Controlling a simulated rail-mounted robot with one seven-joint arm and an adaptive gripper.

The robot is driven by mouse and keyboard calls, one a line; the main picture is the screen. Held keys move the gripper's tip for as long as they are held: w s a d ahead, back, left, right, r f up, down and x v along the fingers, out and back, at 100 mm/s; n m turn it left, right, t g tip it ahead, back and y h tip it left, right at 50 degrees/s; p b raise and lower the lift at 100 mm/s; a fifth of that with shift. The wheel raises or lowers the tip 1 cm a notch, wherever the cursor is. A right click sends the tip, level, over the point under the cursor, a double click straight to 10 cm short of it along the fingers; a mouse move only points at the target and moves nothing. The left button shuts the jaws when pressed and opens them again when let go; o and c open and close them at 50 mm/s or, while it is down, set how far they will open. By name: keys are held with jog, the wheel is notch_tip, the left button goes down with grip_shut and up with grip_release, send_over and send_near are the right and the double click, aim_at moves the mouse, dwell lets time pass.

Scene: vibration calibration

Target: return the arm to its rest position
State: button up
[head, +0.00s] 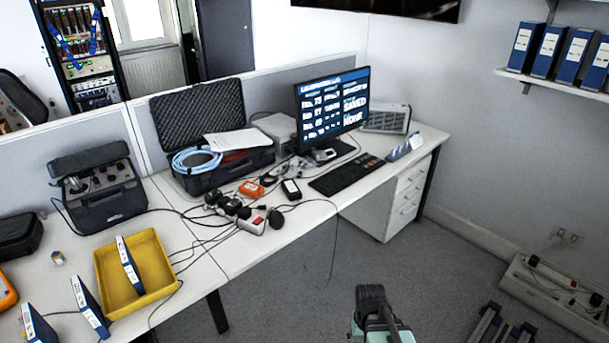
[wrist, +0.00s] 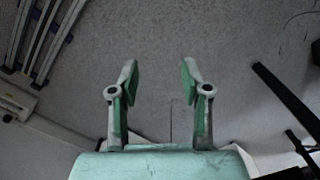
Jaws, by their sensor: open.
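My gripper shows in the wrist view (wrist: 158,82) with its two green-and-grey fingers spread apart and nothing between them. Only grey carpet lies beyond the fingertips. In the head view part of my arm's end (head: 378,315) shows at the bottom, right of centre, over the carpet and apart from the desk (head: 255,255). The fingertips cannot be made out there.
On the desk are a yellow tray (head: 104,268), an open black case (head: 240,167), a monitor (head: 333,104) and loose cables. A drawer unit (head: 405,195) stands beneath. A power-strip box (head: 560,300) lies at the right wall.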

jog(key=s+f+g, duration=0.3)
jog(key=s+f, duration=0.5)
jog(key=s, duration=0.5)
jog(key=s+f+g, duration=0.3)
jog(key=s+f, duration=0.5)
jog(key=s, duration=0.5)
jog(key=shift+s, duration=0.2)
